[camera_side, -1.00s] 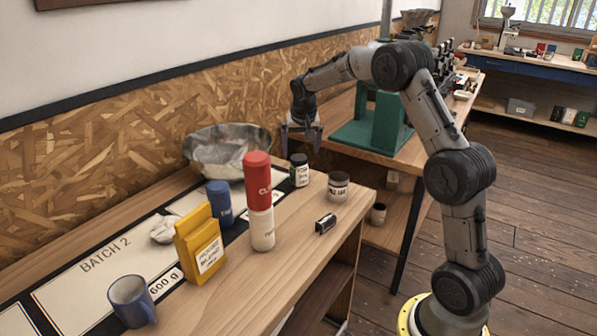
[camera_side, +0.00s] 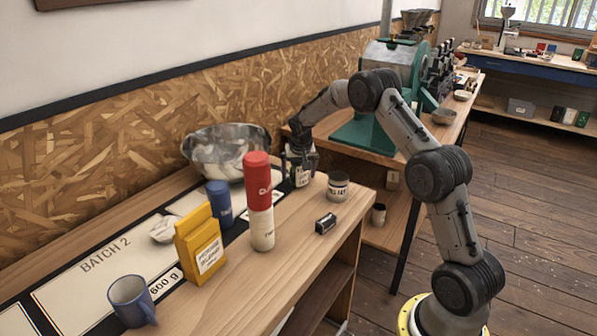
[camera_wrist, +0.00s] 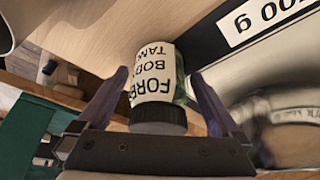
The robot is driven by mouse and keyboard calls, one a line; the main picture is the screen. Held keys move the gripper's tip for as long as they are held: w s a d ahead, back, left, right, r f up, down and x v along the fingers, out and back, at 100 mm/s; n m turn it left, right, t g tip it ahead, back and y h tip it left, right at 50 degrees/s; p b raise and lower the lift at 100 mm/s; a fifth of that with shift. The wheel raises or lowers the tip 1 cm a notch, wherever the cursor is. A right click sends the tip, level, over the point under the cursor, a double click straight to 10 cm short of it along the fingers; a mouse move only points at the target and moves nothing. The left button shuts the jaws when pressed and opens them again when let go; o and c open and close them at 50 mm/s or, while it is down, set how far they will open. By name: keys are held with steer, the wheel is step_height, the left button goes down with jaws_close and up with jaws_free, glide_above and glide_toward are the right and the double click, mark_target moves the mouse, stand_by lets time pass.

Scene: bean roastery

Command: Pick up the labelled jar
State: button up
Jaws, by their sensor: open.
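A dark green jar (camera_side: 300,179) with a black lid and a white label stands upright near the back of the bench. In the wrist view the jar (camera_wrist: 155,75) shows part of its label, upside down, reading "FORE", "BOD" and "TAN". My gripper (camera_side: 299,162) points down over this jar. Its fingers (camera_wrist: 158,80) are open, one on each side of the jar, with gaps visible beside it. The gripper hides the jar's top in the side view. A second labelled jar (camera_side: 338,188), with a dark lid, stands to the right, clear of my gripper.
A metal bowl (camera_side: 215,142) stands close behind-left of the jar. A red-and-white cylinder (camera_side: 260,205), blue canister (camera_side: 219,210), yellow bag (camera_side: 195,225) and blue mug (camera_side: 130,302) stand to the left. A small black item (camera_side: 325,224) lies near the front edge.

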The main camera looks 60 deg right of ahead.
steer(key=shift+r, duration=0.1)
steer(key=c, duration=1.5)
steer(key=shift+r, duration=0.1)
